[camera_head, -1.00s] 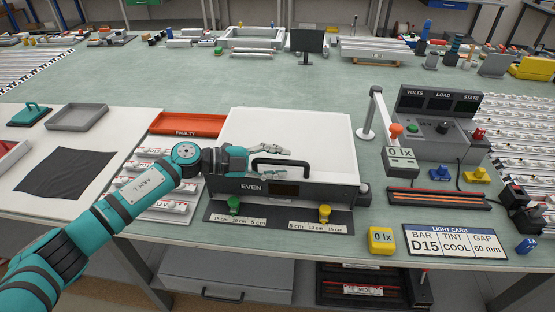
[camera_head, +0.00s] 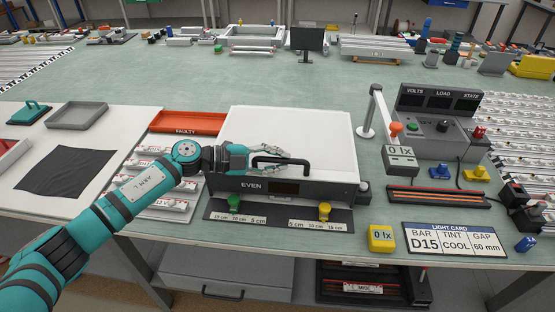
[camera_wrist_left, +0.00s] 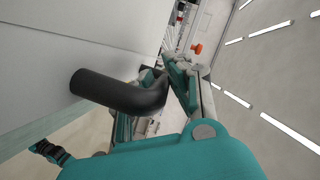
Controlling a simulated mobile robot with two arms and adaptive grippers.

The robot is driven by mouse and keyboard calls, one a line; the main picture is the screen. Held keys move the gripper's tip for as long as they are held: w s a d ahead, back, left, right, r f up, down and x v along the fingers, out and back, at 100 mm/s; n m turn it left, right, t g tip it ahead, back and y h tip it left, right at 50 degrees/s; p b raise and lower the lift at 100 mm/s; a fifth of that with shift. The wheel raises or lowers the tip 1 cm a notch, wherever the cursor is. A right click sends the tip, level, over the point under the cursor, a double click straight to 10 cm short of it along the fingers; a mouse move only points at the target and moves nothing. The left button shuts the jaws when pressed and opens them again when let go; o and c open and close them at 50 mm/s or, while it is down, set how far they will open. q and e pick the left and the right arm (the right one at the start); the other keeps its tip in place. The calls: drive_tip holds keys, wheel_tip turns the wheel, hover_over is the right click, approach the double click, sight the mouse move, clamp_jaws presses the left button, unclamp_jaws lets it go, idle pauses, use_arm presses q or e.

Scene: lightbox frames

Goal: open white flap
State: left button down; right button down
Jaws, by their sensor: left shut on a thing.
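The white flap (camera_head: 290,130) lies as a flat lid on top of the box labelled EVEN at the front middle of the bench. A black bar handle (camera_head: 282,160) stands at its front edge, and the handle also shows large in the left wrist view (camera_wrist_left: 120,92). My left gripper (camera_head: 285,159) comes in from the left and is shut on the black handle. One finger shows beyond the handle in the left wrist view; the other is partly hidden. My right gripper is in neither view.
A black strip with a green knob (camera_head: 234,203) and a yellow knob (camera_head: 324,211) lies before the box. A white post lamp (camera_head: 373,112) and a light meter (camera_head: 401,160) stand to its right. A red FAULTY tray (camera_head: 188,122) is at its left.

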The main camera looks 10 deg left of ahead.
use_arm(q)
drive_tip(key=w+r+n+p, duration=0.1)
drive_tip(key=w+r+p, duration=0.3)
drive_tip(key=r, duration=0.4)
drive_tip(key=w+r+n+g+p, duration=0.1)
drive_tip(key=w+r+p, duration=0.3)
drive_tip(key=r, duration=0.5)
drive_tip(key=shift+w+y+p, duration=0.2)
drive_tip(key=shift+y+p, duration=0.1)
drive_tip(key=shift+p, duration=0.75)
drive_tip(key=shift+r, duration=0.1)
